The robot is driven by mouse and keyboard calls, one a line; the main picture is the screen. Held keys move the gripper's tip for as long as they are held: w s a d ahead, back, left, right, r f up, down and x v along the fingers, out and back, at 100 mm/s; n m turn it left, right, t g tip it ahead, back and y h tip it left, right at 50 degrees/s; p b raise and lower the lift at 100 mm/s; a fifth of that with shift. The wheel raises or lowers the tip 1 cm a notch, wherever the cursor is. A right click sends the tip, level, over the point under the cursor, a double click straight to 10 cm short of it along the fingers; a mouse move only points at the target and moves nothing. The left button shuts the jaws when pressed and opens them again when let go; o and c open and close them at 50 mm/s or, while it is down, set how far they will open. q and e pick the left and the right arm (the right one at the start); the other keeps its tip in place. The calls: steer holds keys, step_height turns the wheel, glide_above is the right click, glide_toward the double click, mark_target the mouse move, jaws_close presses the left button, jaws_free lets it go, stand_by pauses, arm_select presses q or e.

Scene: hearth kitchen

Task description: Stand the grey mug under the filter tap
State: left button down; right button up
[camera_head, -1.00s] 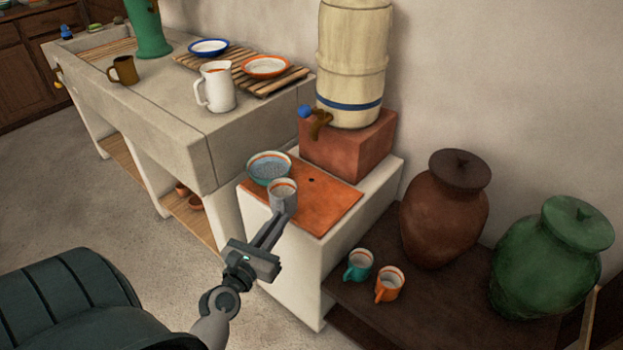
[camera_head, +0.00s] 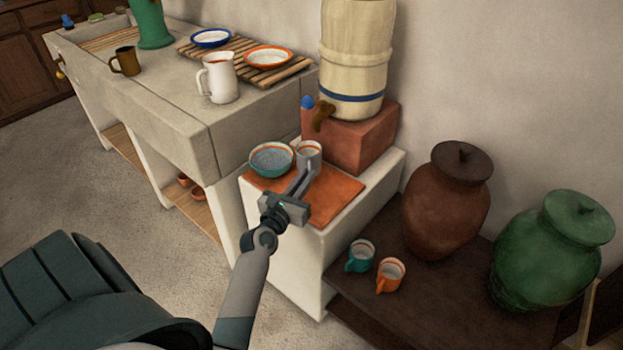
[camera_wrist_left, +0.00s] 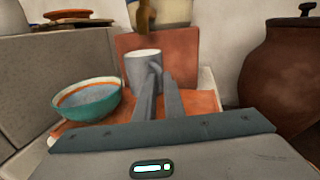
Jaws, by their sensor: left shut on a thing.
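The grey mug (camera_head: 309,153) is upright at the tips of my left gripper (camera_head: 304,172), which is shut on it. In the left wrist view the mug (camera_wrist_left: 139,70) shows between and beyond the fingers (camera_wrist_left: 158,86), with its handle toward them. The filter tap (camera_head: 323,114) is brown with a blue knob and sticks out from the cream filter barrel (camera_head: 352,65). The mug is below the tap and a little to its left in the head view. Whether its base touches the orange tile is hidden. My right gripper is out of view.
A teal bowl (camera_head: 271,160) stands close left of the mug on the orange tile (camera_head: 337,188). A red block (camera_head: 365,139) bears the barrel behind. Teal (camera_head: 361,255) and orange (camera_head: 391,274) mugs and large jars (camera_head: 446,200) stand right on a low dark shelf.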

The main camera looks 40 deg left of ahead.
arm_select(q)
steer(key=w, duration=0.3)
steer(key=shift+a, duration=0.25)
steer(key=shift+w+a, duration=0.1)
steer(key=shift+w, duration=0.4)
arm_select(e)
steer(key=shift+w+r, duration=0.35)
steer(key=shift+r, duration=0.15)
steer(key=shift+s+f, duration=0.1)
